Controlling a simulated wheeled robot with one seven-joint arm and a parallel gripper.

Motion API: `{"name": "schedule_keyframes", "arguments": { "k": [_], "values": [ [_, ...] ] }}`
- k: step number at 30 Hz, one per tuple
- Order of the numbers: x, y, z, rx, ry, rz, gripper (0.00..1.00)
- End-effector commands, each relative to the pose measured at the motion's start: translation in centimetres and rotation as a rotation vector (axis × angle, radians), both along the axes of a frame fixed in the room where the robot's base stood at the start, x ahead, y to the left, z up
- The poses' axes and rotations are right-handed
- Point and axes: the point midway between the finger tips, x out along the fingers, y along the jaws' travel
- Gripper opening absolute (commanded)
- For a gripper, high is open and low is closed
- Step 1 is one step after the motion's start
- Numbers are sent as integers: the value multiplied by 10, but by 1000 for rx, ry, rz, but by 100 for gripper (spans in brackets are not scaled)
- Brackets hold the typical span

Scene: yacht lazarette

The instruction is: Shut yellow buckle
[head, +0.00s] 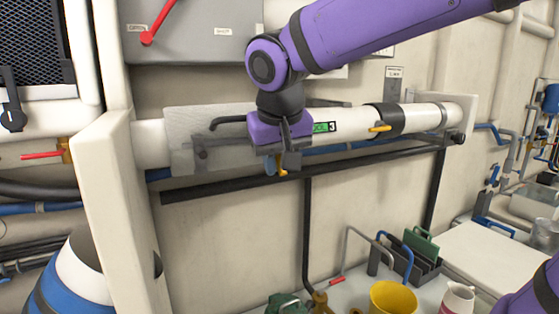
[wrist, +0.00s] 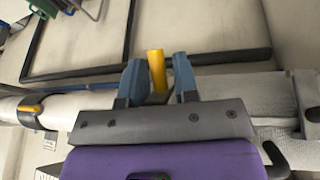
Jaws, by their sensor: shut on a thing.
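A yellow buckle lever (wrist: 157,70) stands between the two fingers of my gripper (wrist: 160,82) in the wrist view. In the head view its yellow end (head: 282,168) hangs below my gripper (head: 278,158), at the lower edge of the white pipe (head: 350,119). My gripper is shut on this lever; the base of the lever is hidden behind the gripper. A second yellow buckle (head: 380,128) sits on a black band (head: 390,118) farther right, lying along the pipe. It also shows at the left of the wrist view (wrist: 30,108).
A black rail (head: 230,183) runs below the pipe, and a white post (head: 115,200) stands at the left. A grey box with a red handle (head: 160,22) is above. A yellow bucket (head: 393,298), a jug (head: 458,299) and a dark rack (head: 412,262) stand below.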

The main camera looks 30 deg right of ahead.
Motion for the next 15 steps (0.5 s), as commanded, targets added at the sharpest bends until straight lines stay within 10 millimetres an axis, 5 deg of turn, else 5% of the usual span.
{"name": "schedule_keyframes", "arguments": {
  "k": [15],
  "values": [
    [2, 0, 6, 1, 123, -2, 4]
  ]
}}
